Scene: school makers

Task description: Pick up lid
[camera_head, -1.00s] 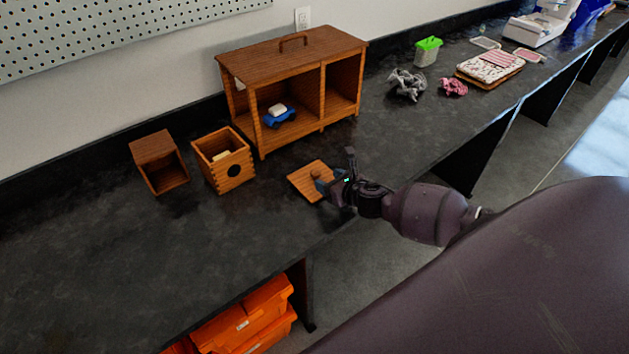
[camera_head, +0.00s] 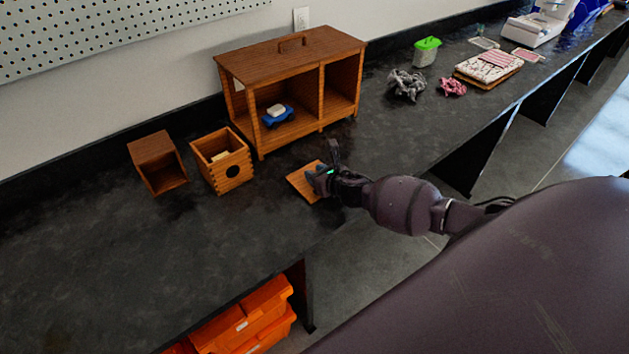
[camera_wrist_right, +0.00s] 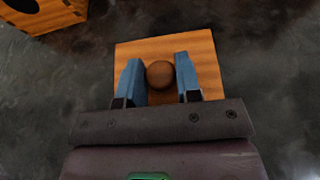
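The lid (camera_head: 300,187) is a square wooden plate lying on the dark counter, in front of the large wooden cabinet. In the right wrist view the lid (camera_wrist_right: 209,60) shows a round brown knob (camera_wrist_right: 160,74) at its middle. My right gripper (camera_head: 318,178) is over the lid, and hides much of it in the head view. In the wrist view its two blue fingers (camera_wrist_right: 159,72) are apart, one on each side of the knob, with a small gap visible. My left gripper is not in view.
An open wooden box (camera_head: 226,172) with a round hole stands left of the lid, with another wooden box (camera_head: 158,164) beside it. The cabinet (camera_head: 291,141) holds a blue item (camera_head: 277,119). The counter's front left is clear.

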